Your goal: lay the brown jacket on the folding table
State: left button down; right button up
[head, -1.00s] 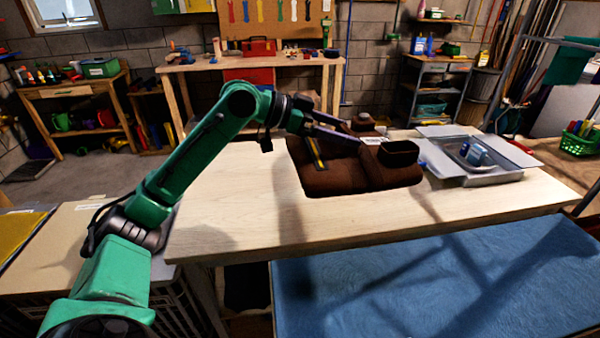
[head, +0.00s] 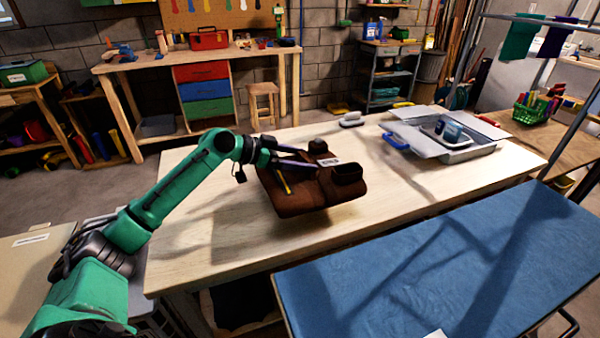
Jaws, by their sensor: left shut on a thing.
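The brown jacket (head: 300,198) is folded into a thick bundle with upright, open-ended sleeve or collar parts and a small white tag. It is over the middle of the folding table (head: 210,245), which has a pale wood top. A shadow below its front edge suggests that it hangs slightly above the top. My left gripper (head: 312,160) reaches in from the left and is shut on the jacket near its upper back part. The exact grip is partly hidden in the brown cloth. My right gripper is out of view.
A grey-white flapped box (head: 470,155) with blue items stands on the table's far right. A small white-and-grey item (head: 352,119) lies at the back edge. A blue padded board (head: 420,265) runs along the front right. Bare tabletop surrounds the jacket.

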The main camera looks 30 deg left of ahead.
aim_at(299, 173)
pick_arm(q)
notch_tip(299, 173, down, 4)
jog(key=shift+d+r, duration=0.1)
jog(key=shift+d, duration=0.05)
jog(key=shift+f, duration=0.3)
grip_release()
jog(key=shift+s, duration=0.1)
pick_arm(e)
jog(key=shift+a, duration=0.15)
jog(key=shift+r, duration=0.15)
pick_arm(q)
jog(key=shift+s+a, duration=0.15)
jog(key=shift+a, duration=0.05)
jog(key=b+v, duration=0.2)
jog(key=v, duration=0.9)
jog(key=shift+s+r, duration=0.2)
jog(key=shift+r, duration=0.2)
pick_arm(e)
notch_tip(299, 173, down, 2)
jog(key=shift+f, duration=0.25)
